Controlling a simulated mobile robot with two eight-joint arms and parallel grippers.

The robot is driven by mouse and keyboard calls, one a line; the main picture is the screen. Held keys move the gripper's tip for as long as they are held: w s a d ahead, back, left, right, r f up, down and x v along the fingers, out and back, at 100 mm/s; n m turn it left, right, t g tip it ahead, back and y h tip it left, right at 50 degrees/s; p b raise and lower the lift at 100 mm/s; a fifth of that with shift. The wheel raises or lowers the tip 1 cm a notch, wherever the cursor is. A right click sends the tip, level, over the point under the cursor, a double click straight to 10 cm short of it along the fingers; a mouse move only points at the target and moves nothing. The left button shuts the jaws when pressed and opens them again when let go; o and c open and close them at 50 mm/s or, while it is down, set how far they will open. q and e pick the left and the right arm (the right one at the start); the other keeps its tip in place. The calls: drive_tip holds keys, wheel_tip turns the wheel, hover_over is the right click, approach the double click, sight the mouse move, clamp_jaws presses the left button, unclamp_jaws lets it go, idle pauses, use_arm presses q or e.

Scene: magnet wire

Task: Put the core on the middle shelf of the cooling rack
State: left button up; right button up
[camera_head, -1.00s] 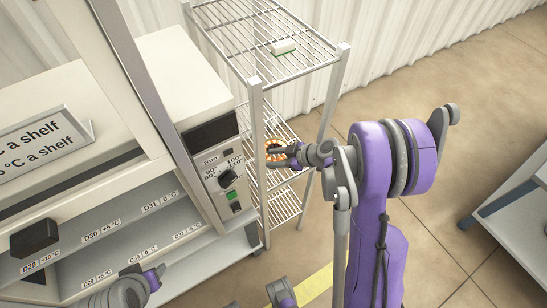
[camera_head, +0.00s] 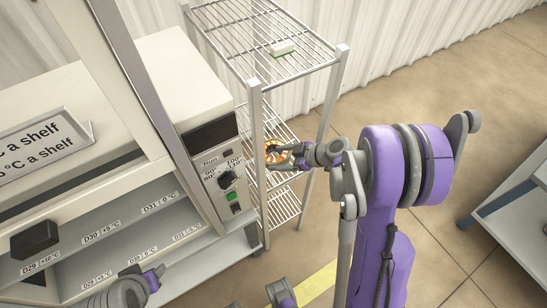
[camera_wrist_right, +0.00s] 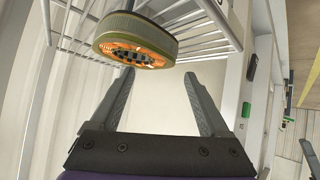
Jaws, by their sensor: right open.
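The core (camera_head: 275,150) is a ring with orange copper windings and a beige-green outer wall, also showing in the right wrist view (camera_wrist_right: 135,40). It sits on the wire middle shelf of the cooling rack (camera_head: 256,130), the level below the top shelf. My right gripper (camera_head: 287,157) is open and close to the core from the right. In the right wrist view the spread fingers (camera_wrist_right: 160,75) have nothing clamped between them, and the core is beyond the left fingertip. Whether that fingertip touches it I cannot tell. Grey and purple arm parts show low in the head view, without left fingers visible.
A small white block on a green base (camera_head: 284,48) lies on the rack's top shelf. A blue-grey table (camera_head: 510,205) is at the right. Floor shows between.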

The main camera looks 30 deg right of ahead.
drive_tip(key=v, duration=0.9)
drive_tip(key=s+a+r+m+g+h, duration=0.3)
drive_tip(key=s+a+m+h, duration=0.3)
drive_tip(key=s+a+m, duration=0.3)
drive_tip(key=s+a, duration=0.3)
drive_tip(key=s, duration=0.1)
drive_tip(key=shift+s+a+r+h+p, duration=0.15)
drive_tip(key=shift+a+r+h+p, duration=0.1)
drive_tip(key=shift+a+h+p, duration=0.1)
drive_tip(key=shift+a, duration=0.1)
